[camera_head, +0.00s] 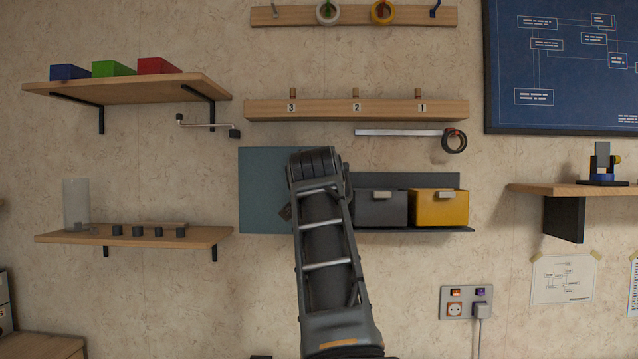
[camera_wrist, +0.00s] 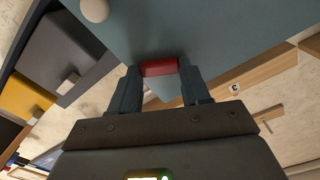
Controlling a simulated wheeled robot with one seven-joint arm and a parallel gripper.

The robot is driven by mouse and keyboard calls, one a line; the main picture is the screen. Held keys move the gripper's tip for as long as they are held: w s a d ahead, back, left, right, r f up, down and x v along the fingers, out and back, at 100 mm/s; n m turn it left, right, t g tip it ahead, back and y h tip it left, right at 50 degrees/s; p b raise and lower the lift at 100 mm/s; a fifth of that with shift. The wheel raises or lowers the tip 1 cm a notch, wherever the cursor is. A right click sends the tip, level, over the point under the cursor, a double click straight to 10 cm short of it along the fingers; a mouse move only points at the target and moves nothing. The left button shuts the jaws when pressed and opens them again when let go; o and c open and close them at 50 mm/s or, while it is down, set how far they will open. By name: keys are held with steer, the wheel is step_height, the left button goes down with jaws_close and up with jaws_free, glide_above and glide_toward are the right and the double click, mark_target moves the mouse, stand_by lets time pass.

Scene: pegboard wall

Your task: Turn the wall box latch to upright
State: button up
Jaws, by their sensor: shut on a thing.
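The wall box (camera_head: 258,190) is a flat blue-grey front on the wall, partly covered by my arm in the head view. In the wrist view its front (camera_wrist: 190,30) fills the top, with a pale round knob (camera_wrist: 95,9) at the upper left. The red latch (camera_wrist: 160,68) sits between the fingertips of my gripper (camera_wrist: 160,72), which is shut on it. The latch is hidden behind my arm in the head view. The wrist view is tilted against the wall, so I cannot tell the latch's exact angle.
A grey bin (camera_head: 380,210) and a yellow bin (camera_head: 438,209) stand on a shelf right of my arm. A numbered peg rail (camera_head: 385,110) runs above the box. Shelves (camera_head: 140,92) are at the left. A power outlet (camera_head: 466,302) is at the lower right.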

steer(key=m+b, duration=0.1)
steer(key=m, duration=0.5)
steer(key=m+b, duration=0.1)
steer(key=m, duration=0.5)
steer(key=shift+d+f+m+b, duration=0.1)
steer(key=shift+f+m+b, duration=0.1)
steer(key=shift+m+b, duration=0.1)
stand_by(0.3)
steer(key=o, duration=1.1)
steer(key=shift+c, duration=0.2)
steer(key=s+b, duration=0.1)
steer(key=s, duration=0.6)
steer(key=shift+s+a+b, duration=0.2)
steer(key=shift+s+b, duration=0.2)
